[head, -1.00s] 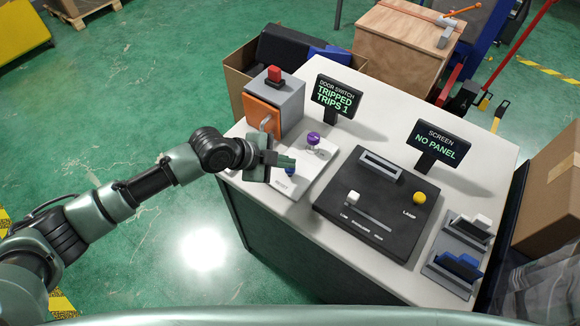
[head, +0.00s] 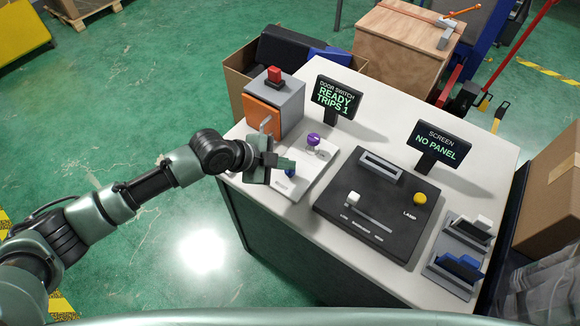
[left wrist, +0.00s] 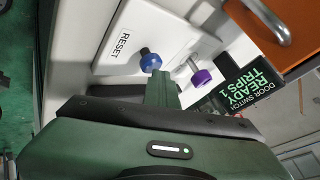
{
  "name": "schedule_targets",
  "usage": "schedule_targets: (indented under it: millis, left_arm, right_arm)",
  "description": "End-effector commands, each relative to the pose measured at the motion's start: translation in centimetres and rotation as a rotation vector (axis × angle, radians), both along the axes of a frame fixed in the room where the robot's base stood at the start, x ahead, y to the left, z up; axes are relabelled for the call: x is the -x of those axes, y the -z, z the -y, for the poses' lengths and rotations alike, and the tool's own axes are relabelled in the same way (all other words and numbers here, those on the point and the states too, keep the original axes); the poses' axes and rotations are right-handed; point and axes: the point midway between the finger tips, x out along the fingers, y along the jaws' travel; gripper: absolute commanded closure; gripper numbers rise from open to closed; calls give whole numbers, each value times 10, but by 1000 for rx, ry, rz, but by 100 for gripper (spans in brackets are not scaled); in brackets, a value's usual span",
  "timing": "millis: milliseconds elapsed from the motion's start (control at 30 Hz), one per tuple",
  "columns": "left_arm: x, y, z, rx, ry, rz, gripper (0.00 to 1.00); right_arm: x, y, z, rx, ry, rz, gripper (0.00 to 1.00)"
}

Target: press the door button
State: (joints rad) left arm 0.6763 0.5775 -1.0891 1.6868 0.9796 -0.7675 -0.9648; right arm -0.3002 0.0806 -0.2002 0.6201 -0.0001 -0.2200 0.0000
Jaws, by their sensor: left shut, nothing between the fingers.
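A grey box (head: 291,104) with an orange door (head: 262,117) and a metal handle (head: 265,124) stands at the table's left back corner. A red button (head: 274,75) sits on its top. In front is a white panel (head: 310,172) with a purple knob (head: 313,139) and a blue reset button (left wrist: 150,60). My left gripper (head: 290,164) is shut and empty, its tips at the blue button, which they partly hide in the head view. In the left wrist view the tips overlap the button's lower edge; I cannot tell whether they touch. My right gripper is not in view.
The door switch display (head: 338,97) reads READY, TRIPS 1. The screen display (head: 439,144) reads NO PANEL. A black console (head: 335,205) with a slider and yellow lamp button (head: 420,198) lies to the right. Two slotted holders (head: 447,278) stand at the right edge.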

Motion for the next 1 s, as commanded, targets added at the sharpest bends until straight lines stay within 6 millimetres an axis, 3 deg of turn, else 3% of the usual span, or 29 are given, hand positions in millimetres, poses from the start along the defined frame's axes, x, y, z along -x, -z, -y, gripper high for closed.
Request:
schedule_targets:
  millis: [267, 667, 1000]
  left_arm:
    - [0, -17, -1, -1, 0, -1, 100]
    - [0, -19, -1, -1, -1, 0, 100]
    - [0, -50, -1, -1, 0, 1, 100]
  right_arm:
    - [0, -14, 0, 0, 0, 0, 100]
    - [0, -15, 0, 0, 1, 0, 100]
    - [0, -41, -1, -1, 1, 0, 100]
